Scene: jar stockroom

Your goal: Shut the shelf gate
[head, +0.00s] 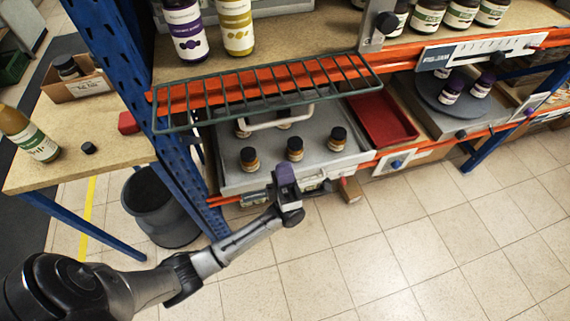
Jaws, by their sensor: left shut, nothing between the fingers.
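The shelf gate (265,93) is a dark green wire rack along the front edge of the upper shelf (300,35). It is tipped outward, lying nearly flat over the orange beam and the grey drawer below, so it does not stand upright in front of the jars. Its left end is close to the blue upright and its right end is near the grey bracket. My left gripper (286,172) is shut and empty, with a purple patch at its fingers. It is in front of the drawer, below the gate and apart from it. My right gripper is not in view.
The grey drawer (235,180) with a pale handle holds several small amber bottles. A red tray (382,120) and a dark turntable (440,98) with jars are to its right. Jars stand on the upper shelf. A wooden table (105,150) and grey bin (160,205) are at left.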

